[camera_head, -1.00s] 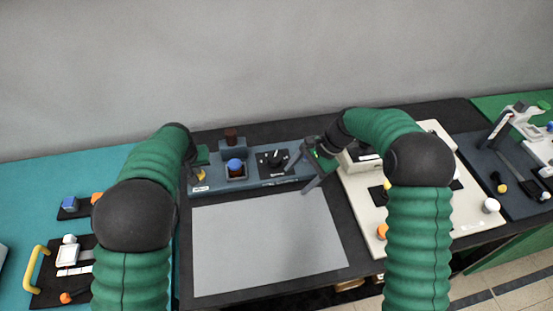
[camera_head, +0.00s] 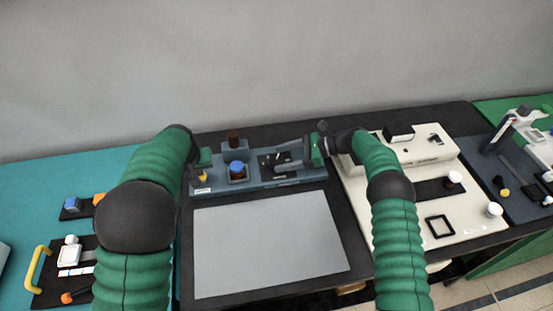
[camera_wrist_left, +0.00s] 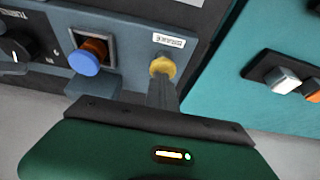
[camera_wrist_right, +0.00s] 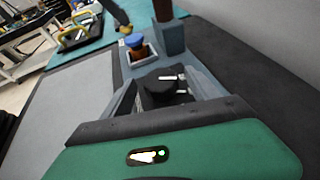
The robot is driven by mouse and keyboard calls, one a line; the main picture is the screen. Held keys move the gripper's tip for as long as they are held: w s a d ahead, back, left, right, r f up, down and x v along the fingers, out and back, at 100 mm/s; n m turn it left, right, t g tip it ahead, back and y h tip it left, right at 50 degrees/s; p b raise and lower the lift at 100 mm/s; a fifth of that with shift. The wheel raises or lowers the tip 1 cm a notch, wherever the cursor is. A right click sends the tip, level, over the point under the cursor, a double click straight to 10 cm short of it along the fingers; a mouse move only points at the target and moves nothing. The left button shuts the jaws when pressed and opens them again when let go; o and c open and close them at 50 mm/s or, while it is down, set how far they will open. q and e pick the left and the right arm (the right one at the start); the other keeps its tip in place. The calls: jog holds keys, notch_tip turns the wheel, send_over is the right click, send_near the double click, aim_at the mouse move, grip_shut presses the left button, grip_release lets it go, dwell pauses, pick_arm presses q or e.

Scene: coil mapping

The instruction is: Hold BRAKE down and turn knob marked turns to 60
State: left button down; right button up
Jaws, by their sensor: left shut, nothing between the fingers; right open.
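A yellow button (camera_wrist_left: 163,66) sits on the blue-grey control box (camera_head: 260,186), beside a small label I cannot read clearly. My left gripper (camera_wrist_left: 162,82) is shut and empty, its fingertips at the yellow button's edge and seemingly touching it; whether the button is pressed I cannot tell. The black turns knob (camera_wrist_right: 158,86) with a white mark stands on the box's black dial plate; it also shows in the left wrist view (camera_wrist_left: 14,48). My right gripper (camera_head: 290,160) is open, its fingers on either side of the knob. Its exact pointer reading is not legible.
A blue-capped button (camera_head: 236,168) in a square frame and a brown-topped post (camera_head: 233,137) stand between the grippers. A grey mat (camera_head: 265,245) lies clear in front. A cream device (camera_head: 410,205) stands to the right, and a teal table (camera_head: 25,190) to the left.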

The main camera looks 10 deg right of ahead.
jog(key=shift+x, duration=1.3)
jog(key=c, duration=1.4)
jog(key=shift+o, duration=0.2)
jog(key=shift+w+r, duration=0.1)
pick_arm(q)
jog(key=shift+s, duration=0.1)
pick_arm(e)
jog(key=shift+d+r+m+t, duration=0.1)
jog(key=shift+m+t, duration=0.4)
jog(key=shift+t, duration=0.1)
jog(key=m+t+h, duration=0.1)
jog(key=m+t, duration=0.1)
jog(key=t, duration=0.1)
jog(key=shift+m+h, duration=0.3)
jog(key=shift+m, duration=0.1)
jog(key=m+t+h, duration=0.2)
jog(key=m+t, duration=0.1)
jog(key=shift+w+r+h, duration=0.1)
jog(key=shift+r+h, duration=0.05)
jog(key=shift+h, duration=0.25)
jog(key=shift+m, duration=0.4)
jog(key=shift+t+h, duration=0.3)
